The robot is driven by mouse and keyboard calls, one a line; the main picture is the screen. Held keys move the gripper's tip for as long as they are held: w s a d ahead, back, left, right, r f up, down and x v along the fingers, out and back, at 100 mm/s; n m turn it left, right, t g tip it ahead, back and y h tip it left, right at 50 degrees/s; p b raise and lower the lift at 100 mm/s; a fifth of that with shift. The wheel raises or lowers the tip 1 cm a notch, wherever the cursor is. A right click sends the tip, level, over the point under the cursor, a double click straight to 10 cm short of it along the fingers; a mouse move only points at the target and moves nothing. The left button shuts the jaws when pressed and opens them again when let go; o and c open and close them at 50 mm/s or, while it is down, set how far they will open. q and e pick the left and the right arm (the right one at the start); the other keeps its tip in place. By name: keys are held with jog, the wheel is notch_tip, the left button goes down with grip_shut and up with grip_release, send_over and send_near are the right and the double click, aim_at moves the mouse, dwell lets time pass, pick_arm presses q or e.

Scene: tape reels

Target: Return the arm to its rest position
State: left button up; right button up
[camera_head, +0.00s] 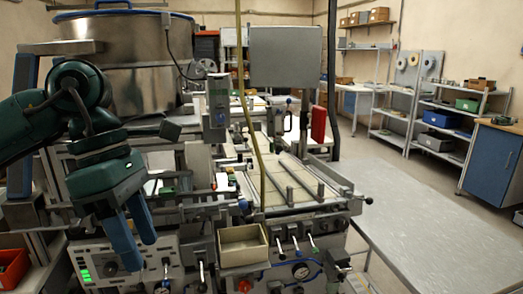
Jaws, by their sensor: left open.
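My left arm comes in from the left edge. Its dark green wrist ends in my left gripper (138,254), whose two blue fingers point down. The fingers are apart, with nothing seen between them. In the picture the gripper lies in front of the left part of the machine's control panel (166,252); I cannot tell how far it is from the panel. My right gripper is not in view. Round, reel-like discs (431,62) hang on the far shelving at the right.
A large steel pot (130,65) stands behind my left arm. The machine (290,185) fills the middle, with an open beige bin (243,246) at its front. A bare grey table (440,225) lies to the right. A blue cabinet (488,165) and shelves stand beyond it.

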pick_arm(q)
jog(key=s+d+f+n+g+h, duration=0.1)
jog(key=s+d+n+g+h, duration=0.15)
jog(key=d+h, duration=0.6)
jog(key=s+d+f+n+g+h, duration=0.1)
jog(key=d+n+g+h, duration=0.25)
jog(key=d+h, duration=0.45)
jog(key=w+a+f+n+t+y, duration=0.2)
jog(key=w+f+n+t, duration=0.35)
jog(key=n+t, duration=0.8)
jog(key=w+a+f+n+t+y, duration=0.25)
jog(key=w+f+n+t, duration=0.35)
jog(key=n+t, duration=0.75)
jog(key=s+a+f+n+g+y, duration=0.1)
jog(key=a+f+n+y, duration=0.15)
jog(key=f+n, duration=0.3)
jog(key=s+a+f+n+g+y, duration=0.1)
jog(key=s+a+f+n+y, duration=0.1)
jog(key=f+n+y, duration=0.35)
jog(key=s+a+f+n+g+y, duration=0.2)
jog(key=s+f, duration=0.4)
jog(key=f, duration=0.4)
jog(key=s+a+f+n+g+y, duration=0.2)
jog(key=s+a+f+n+g, duration=0.1)
jog(key=s+f, duration=0.4)
notch_tip(320, 180, down, 3)
jog(key=shift+s+a+r+n+g, duration=0.15)
jog(key=shift+s+a+n+g, duration=0.2)
jog(key=shift+a+g, duration=0.6)
